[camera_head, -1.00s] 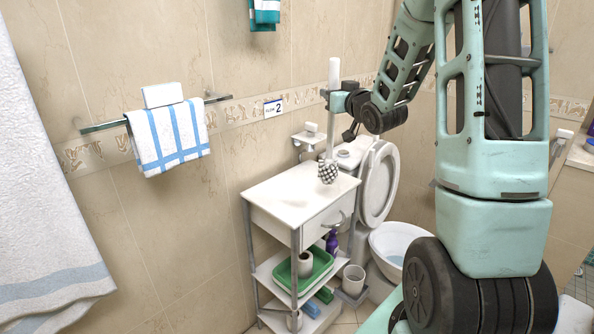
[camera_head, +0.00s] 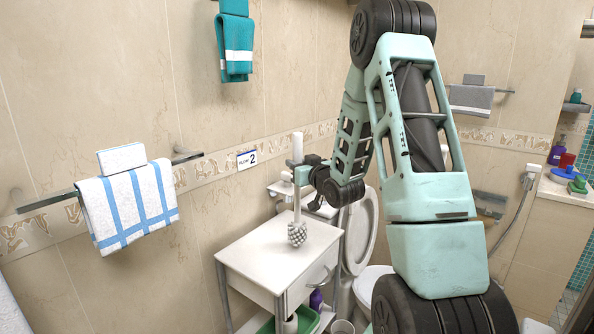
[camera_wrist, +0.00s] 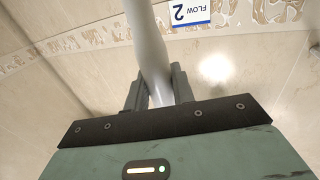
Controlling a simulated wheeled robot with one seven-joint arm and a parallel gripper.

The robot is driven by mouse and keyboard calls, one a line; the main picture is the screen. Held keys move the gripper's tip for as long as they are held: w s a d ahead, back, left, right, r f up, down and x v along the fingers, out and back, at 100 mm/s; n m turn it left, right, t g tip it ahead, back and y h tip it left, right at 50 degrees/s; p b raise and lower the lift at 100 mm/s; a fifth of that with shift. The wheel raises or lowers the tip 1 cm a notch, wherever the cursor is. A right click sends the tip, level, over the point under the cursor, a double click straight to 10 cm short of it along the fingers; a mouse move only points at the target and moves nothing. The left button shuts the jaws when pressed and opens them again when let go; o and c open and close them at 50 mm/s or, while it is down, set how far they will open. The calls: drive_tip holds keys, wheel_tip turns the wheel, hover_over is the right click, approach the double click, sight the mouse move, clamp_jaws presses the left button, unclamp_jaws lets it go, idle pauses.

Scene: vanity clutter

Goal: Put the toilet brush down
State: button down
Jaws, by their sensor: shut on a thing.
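The toilet brush (camera_head: 297,233) is white with a grey-and-white bristle head at its lower end. It is upright, with its head just over or on the top of the white cabinet (camera_head: 262,259); I cannot tell if it touches. My gripper (camera_head: 298,166) is shut on the brush handle, above the head. In the wrist view the white handle (camera_wrist: 148,50) passes between my gripper's fingers (camera_wrist: 158,92). The brush head is hidden in the wrist view.
The cabinet top around the brush is clear. The toilet (camera_head: 361,228) stands right behind the cabinet. A green tray (camera_head: 266,326) is on a lower shelf. A striped towel (camera_head: 128,207) hangs on the left wall. A small wall shelf (camera_head: 283,188) is behind the brush.

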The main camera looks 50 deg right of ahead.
drive_tip(key=shift+f, duration=0.75)
drive_tip(key=shift+f, duration=0.15)
drive_tip(key=c, duration=1.2)
unclamp_jaws()
drive_tip(key=b+v, duration=1.2)
drive_tip(key=b, duration=0.2)
